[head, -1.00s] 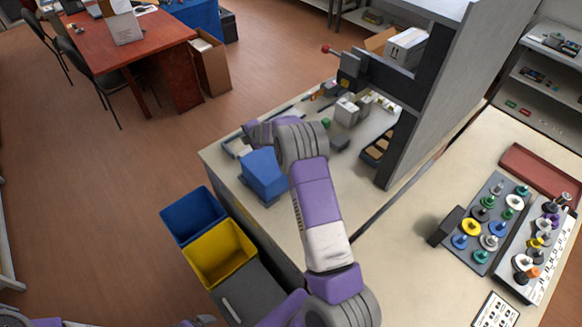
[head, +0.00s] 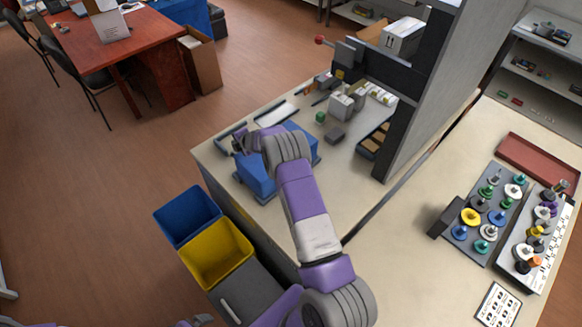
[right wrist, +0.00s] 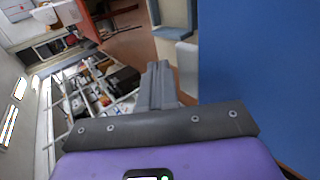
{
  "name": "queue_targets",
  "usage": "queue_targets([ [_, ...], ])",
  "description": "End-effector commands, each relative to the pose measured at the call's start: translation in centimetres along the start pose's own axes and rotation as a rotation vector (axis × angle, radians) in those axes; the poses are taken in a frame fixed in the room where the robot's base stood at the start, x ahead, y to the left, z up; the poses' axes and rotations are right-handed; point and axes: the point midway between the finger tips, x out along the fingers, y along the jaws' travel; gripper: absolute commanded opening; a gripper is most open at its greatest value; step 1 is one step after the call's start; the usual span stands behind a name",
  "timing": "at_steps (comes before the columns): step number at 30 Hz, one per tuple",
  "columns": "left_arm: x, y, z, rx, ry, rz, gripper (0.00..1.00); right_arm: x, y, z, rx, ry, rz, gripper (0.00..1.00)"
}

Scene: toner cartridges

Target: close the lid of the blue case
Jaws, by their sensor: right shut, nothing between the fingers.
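The blue case (head: 257,176) sits near the left end of the beige worktop in the head view. Its large blue face is toward me, and more blue shows to the right of my wrist; the wrist hides the middle, so the lid's exact angle is unclear. My right gripper (head: 240,143) is at the case's far left side, beyond the upper edge of that face. In the right wrist view the gripper (right wrist: 160,70) is shut and empty, with a broad blue panel (right wrist: 260,70) of the case close on its right.
A blue bin (head: 187,214) and a yellow bin (head: 214,253) stand beside the worktop's left edge. Small boxes (head: 341,106) and tools lie behind the case. A tall grey partition (head: 440,75) rises to the right. Worktop between the case and the partition is mostly clear.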

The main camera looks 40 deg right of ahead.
Motion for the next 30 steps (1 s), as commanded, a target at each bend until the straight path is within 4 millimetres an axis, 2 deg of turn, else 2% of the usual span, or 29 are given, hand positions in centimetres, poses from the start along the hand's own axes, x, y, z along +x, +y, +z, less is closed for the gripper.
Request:
queue_targets([
  [19,-0.5,0.2,0.0,0.0,0.0,0.0,0.99,-0.3,0.4,0.1,0.001,-0.001,0.001,0.0],
  [27,-3.5,1.3,0.1,0.0,0.0,0.0,0.99,-3.0,3.3,0.6,0.006,-0.007,0.001,0.0],
  [30,-3.8,1.4,0.1,0.0,0.001,0.0,0.99,-4.4,5.2,0.6,0.004,-0.007,0.006,0.0],
])
